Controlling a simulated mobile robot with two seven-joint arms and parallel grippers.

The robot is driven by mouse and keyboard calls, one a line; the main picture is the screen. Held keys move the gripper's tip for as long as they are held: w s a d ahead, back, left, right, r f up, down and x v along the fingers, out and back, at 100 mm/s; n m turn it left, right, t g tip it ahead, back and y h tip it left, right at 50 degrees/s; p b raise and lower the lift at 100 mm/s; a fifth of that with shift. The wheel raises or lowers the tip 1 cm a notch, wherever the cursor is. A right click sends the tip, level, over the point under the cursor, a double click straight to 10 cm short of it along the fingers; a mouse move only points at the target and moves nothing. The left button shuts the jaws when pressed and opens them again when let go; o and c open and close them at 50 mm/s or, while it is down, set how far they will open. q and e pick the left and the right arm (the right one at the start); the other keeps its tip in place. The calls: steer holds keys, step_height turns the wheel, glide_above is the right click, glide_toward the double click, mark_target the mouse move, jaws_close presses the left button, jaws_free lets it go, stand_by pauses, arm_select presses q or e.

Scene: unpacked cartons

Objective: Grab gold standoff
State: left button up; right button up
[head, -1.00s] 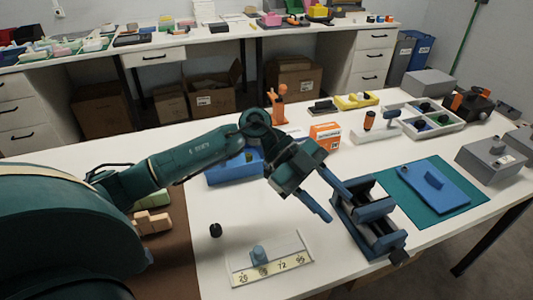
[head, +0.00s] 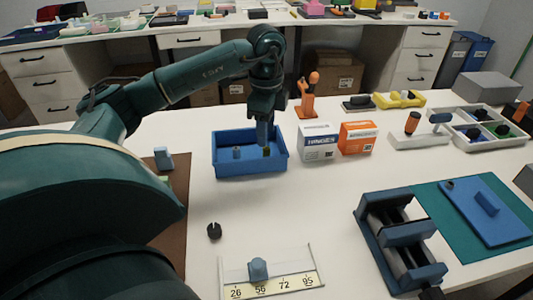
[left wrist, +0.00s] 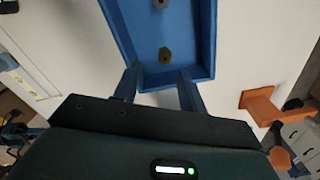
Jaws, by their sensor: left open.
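The blue tray (head: 250,168) stands on the white table, and it also shows in the left wrist view (left wrist: 205,40). In the left wrist view a small olive-gold hexagonal piece (left wrist: 165,55), which looks like the gold standoff, stands in the tray near its lower end. A grey piece (left wrist: 161,4) is farther up in the tray. My left gripper (head: 265,138) points down over the right part of the tray. Its fingers (left wrist: 157,82) are apart and empty, with the gold standoff just beyond them in the wrist picture. My right gripper is not in view.
A white-blue box (head: 317,143) and an orange box (head: 357,138) stand right of the tray. A blue vise (head: 402,240), a numbered gauge (head: 270,285) and a black knob (head: 214,231) are nearer. The table between knob and tray is clear.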

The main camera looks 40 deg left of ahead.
mark_target(268, 148)
arm_select(q)
steer(key=shift+w+f+b, duration=0.2)
steer(key=shift+f, duration=1.2)
steer(key=shift+w+f+b, duration=0.15)
steer(key=shift+w+f, duration=0.05)
steer(key=shift+f, duration=1.15)
steer(key=shift+c, duration=0.3)
jaws_close()
